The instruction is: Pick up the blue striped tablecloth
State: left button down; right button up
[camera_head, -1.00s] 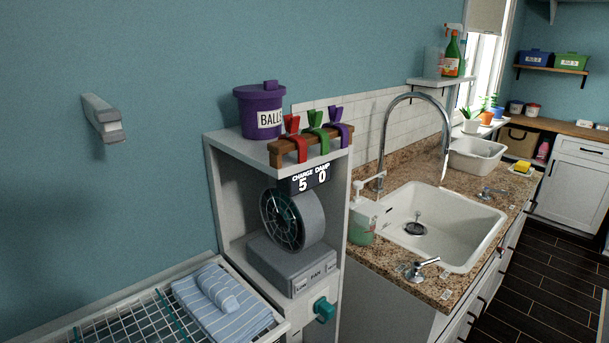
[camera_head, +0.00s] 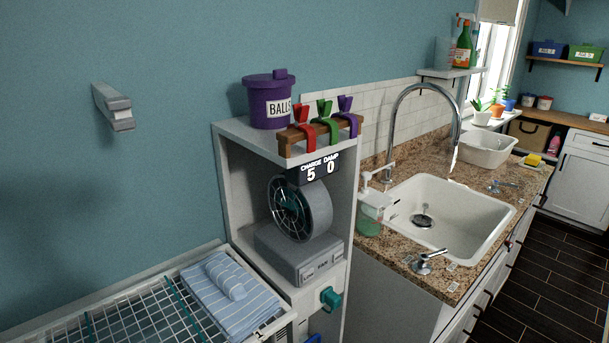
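The blue striped tablecloth (camera_head: 238,312) lies folded at the right end of a white wire drying rack (camera_head: 110,322), with a rolled part (camera_head: 225,277) on top. It sits at the lower left of the head view, beside the cabinet with the fan. Neither of my grippers can be made out in this view. Nothing is seen touching the tablecloth.
A white cabinet (camera_head: 233,195) holding a fan (camera_head: 300,208) stands right of the rack, with a teal knob (camera_head: 330,299) on its front. A purple bucket (camera_head: 268,100) and coloured clips (camera_head: 325,124) sit on top. A sink counter (camera_head: 400,263) is further right.

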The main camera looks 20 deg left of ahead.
aim_at(235, 301)
jog(key=i+l+u, duration=0.4)
jog(key=i+l, duration=0.2)
jog(key=u, duration=2.8)
